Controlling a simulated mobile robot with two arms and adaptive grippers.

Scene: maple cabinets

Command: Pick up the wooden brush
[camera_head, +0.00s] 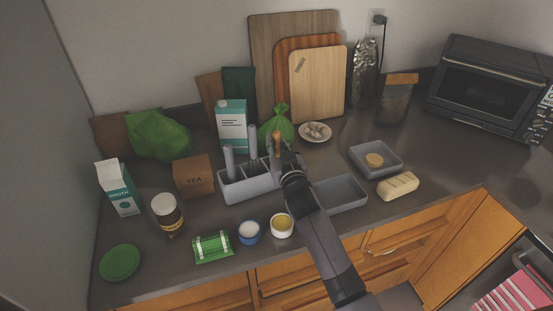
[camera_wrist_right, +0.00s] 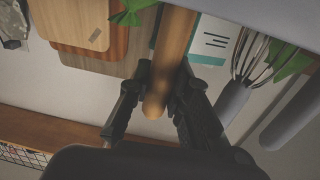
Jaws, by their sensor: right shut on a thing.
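The wooden brush (camera_head: 277,140) shows its brown handle standing up at the right end of the grey utensil holder (camera_head: 235,190). Its lower part is hidden behind my gripper and the holder. My right gripper (camera_head: 280,156) is at the handle, above the holder's right end, and is shut on it. In the right wrist view the round wooden handle (camera_wrist_right: 172,50) runs between the two dark fingers of the gripper (camera_wrist_right: 160,85). I cannot tell if the brush has left the holder's floor. My left gripper is not in view.
Other grey-handled utensils (camera_head: 253,140) stand in the holder; a whisk (camera_wrist_right: 260,58) shows in the wrist view. A green bag (camera_head: 277,127) and a carton (camera_head: 232,124) stand behind. A grey tray (camera_head: 343,193) is to the right. Jars (camera_head: 282,225) line the front.

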